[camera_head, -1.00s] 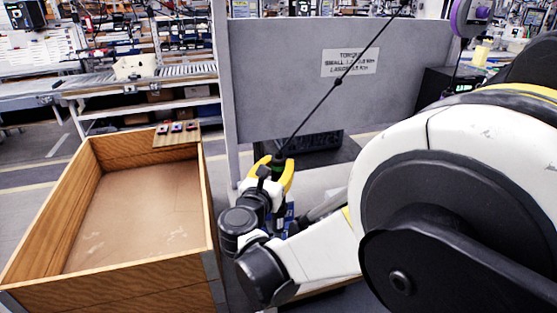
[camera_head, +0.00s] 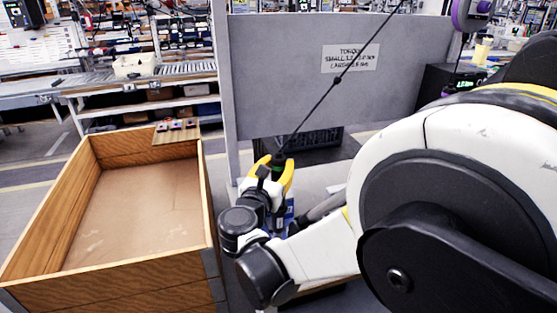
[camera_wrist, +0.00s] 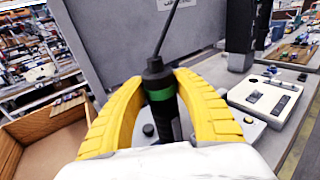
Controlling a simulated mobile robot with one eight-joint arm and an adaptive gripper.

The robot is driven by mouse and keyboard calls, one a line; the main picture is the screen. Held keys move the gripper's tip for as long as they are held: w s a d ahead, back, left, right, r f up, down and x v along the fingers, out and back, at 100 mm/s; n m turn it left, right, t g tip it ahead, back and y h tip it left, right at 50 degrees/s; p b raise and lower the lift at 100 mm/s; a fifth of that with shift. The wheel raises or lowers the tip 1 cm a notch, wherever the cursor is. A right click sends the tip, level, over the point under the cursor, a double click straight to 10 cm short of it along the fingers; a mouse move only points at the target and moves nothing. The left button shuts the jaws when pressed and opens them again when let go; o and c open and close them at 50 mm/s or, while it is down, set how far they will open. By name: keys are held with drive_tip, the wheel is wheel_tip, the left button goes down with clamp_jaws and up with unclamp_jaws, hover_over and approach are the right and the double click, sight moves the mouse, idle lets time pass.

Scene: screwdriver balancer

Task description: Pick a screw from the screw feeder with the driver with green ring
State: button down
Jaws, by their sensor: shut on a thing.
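My gripper (camera_wrist: 160,102) is shut on the driver with the green ring (camera_wrist: 159,78), its yellow fingers on both sides of the dark body. The driver hangs from a dark cable that runs up and to the right in the head view. In the head view my gripper (camera_head: 276,172) is small, in front of the grey panel, and the driver is mostly hidden. The driver's tip is hidden in both views. I cannot tell which device in view is the screw feeder.
A wooden crate (camera_head: 208,205) stands open on the left. A white device (camera_wrist: 262,98) lies on the bench at right in the wrist view. A purple balancer reel (camera_head: 474,14) hangs at upper right.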

drive_tip(key=shift+f+b, duration=0.35)
drive_tip(key=shift+f, duration=0.1)
idle(0.7)
drive_tip(key=shift+r, duration=0.1)
